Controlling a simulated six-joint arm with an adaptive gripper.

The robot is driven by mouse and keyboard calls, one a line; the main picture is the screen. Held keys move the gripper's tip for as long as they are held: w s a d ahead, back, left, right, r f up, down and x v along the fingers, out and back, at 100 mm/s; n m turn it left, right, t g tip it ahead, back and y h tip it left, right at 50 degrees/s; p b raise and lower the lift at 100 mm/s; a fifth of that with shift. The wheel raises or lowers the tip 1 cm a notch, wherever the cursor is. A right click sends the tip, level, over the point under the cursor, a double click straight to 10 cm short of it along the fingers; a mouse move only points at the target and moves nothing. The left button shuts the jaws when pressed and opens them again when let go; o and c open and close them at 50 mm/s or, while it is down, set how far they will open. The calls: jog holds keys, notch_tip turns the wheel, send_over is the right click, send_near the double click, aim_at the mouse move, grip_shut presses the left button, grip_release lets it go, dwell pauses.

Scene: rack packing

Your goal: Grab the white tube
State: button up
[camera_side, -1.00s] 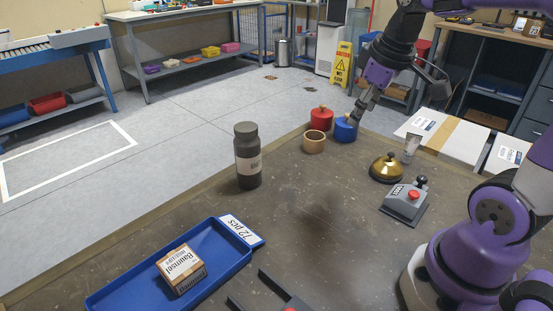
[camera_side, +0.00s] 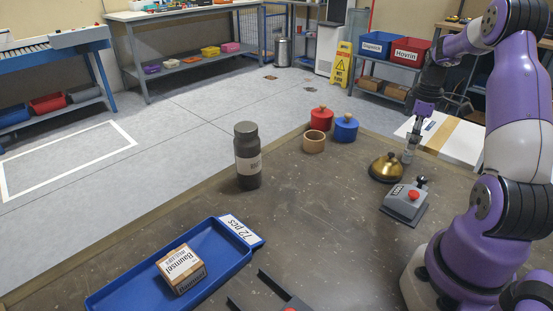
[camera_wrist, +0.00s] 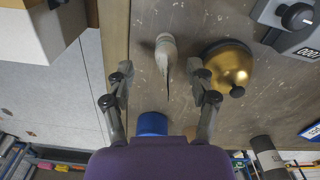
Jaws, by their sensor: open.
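The white tube (camera_wrist: 166,45) stands on the table beside the brass bell (camera_wrist: 228,66) in the wrist view. A dark, thin edge runs down from it toward my gripper. In the side view my gripper (camera_side: 409,150) is at the tube's place, just behind the bell (camera_side: 386,168), and hides most or all of the tube. In the wrist view my gripper (camera_wrist: 160,86) has its fingers spread apart. The tube lies ahead of the gap between them, and nothing is held. I cannot tell whether the fingers touch it.
A grey device with a red button (camera_side: 406,202) stands in front of the bell. A blue lidded pot (camera_side: 346,130), a red pot (camera_side: 321,118) and a tan ring-shaped cup (camera_side: 313,142) stand left. The table's middle is clear.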

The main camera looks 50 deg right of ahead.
aim_at(408, 155)
jog(key=f, duration=0.4)
jog(key=shift+a+f, duration=0.35)
jog(key=shift+f, duration=0.05)
jog(key=c, duration=1)
jog(key=shift+r, duration=0.15)
